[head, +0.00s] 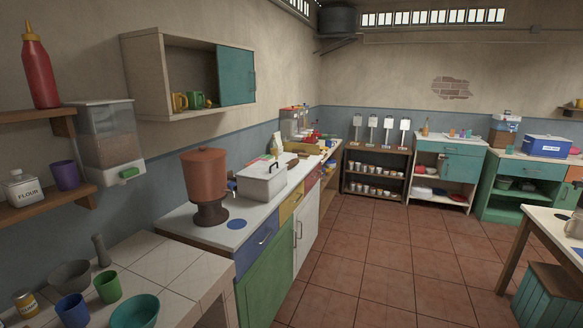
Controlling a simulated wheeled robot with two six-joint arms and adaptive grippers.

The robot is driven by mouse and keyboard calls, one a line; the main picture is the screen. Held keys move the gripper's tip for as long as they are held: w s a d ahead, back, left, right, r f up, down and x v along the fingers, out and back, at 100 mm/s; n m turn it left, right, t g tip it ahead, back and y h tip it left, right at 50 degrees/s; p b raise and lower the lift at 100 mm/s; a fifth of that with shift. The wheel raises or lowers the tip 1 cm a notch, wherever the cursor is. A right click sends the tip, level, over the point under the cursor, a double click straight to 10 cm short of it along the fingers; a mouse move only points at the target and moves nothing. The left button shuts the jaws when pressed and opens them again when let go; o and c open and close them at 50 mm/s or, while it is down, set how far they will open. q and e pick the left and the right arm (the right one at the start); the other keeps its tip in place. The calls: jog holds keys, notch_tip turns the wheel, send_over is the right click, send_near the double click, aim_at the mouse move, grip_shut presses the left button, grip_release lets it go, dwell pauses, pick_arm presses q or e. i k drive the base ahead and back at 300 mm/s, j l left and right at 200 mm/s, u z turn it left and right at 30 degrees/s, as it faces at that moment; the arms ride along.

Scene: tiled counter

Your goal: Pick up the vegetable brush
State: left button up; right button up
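I cannot make out a vegetable brush anywhere in the head view. The tiled counter (165,284) at the bottom left holds a grey bowl (70,275), a green cup (108,287), a blue cup (73,311), a teal bowl (135,311), a can (27,302) and an upright grey item (101,250). The far counters carry small items too small to identify. Neither of my grippers is in view.
A white counter (190,233) with coloured fronts bears a brown dispenser (204,180) and a white lidded box (262,181). Shelves hang on the left wall. The tiled floor (385,260) between is clear.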

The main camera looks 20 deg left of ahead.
aim_at(305, 155)
jog(key=i+l, duration=0.1)
jog(key=i, duration=0.7)
jog(key=i+l, duration=0.1)
jog(key=i, duration=0.75)
jog(key=i+l, duration=0.1)
jog(key=i, duration=0.7)
jog(key=i+l, duration=0.1)
jog(key=i, duration=0.75)
jog(key=i+u, duration=0.6)
jog(key=u, duration=0.2)
jog(key=i+l+u, duration=0.15)
jog(key=i+u, duration=0.15)
jog(key=u, duration=0.15)
jog(key=i+l+u, duration=0.25)
jog(key=u, duration=0.15)
jog(key=i+l+u, duration=0.2)
jog(key=l+u, duration=0.2)
